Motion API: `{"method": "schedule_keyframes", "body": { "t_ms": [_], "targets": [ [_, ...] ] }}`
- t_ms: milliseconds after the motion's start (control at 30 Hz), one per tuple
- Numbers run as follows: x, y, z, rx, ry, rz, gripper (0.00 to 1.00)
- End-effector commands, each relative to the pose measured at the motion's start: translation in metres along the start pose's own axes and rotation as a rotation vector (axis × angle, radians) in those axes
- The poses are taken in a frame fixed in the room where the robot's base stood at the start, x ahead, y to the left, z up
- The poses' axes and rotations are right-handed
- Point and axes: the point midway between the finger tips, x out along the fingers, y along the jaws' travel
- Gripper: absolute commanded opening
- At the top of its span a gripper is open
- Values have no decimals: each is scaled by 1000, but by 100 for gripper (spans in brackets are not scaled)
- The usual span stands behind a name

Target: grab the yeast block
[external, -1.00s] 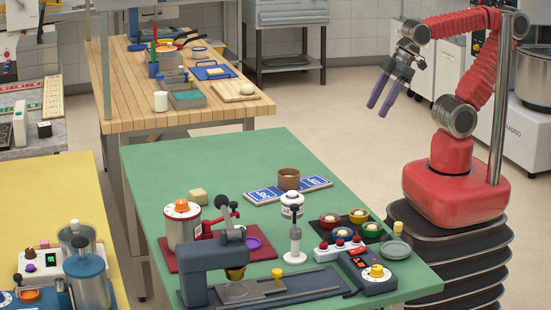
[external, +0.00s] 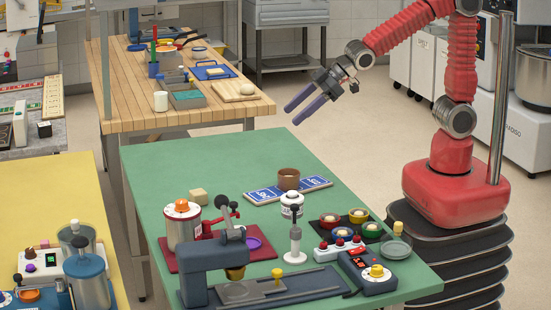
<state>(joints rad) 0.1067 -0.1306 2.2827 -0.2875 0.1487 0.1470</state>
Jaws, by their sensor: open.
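A small pale beige block, which looks like the yeast block (external: 198,196), sits on the green table (external: 190,155), left of the blue-and-white board and behind the canister with the orange knob. My gripper (external: 299,112) is open and empty. Its two purple fingers point down and to the left, in the air above the far right part of the green table, to the right of and well above the block. Nothing hides the block's top.
A brown cup (external: 288,179) stands on the blue-and-white board (external: 262,195). A canister with an orange knob (external: 183,225) stands on a dark red mat close in front of the block. A dark blue press (external: 205,272) fills the near side. The table's far left is clear.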

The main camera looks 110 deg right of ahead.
Motion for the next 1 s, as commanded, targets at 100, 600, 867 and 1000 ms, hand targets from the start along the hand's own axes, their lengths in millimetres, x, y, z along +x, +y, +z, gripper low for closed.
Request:
{"method": "schedule_keyframes", "body": {
  "t_ms": [100, 600, 867, 1000],
  "targets": [
    [29, 2, -8, -9, 34, -8, 57],
    [139, -5, -24, -37, 195, -99, 57],
    [192, -16, -15, -36, 273, -179, 57],
    [216, -23, -7, -30, 312, -227, 57]
  ]
}}
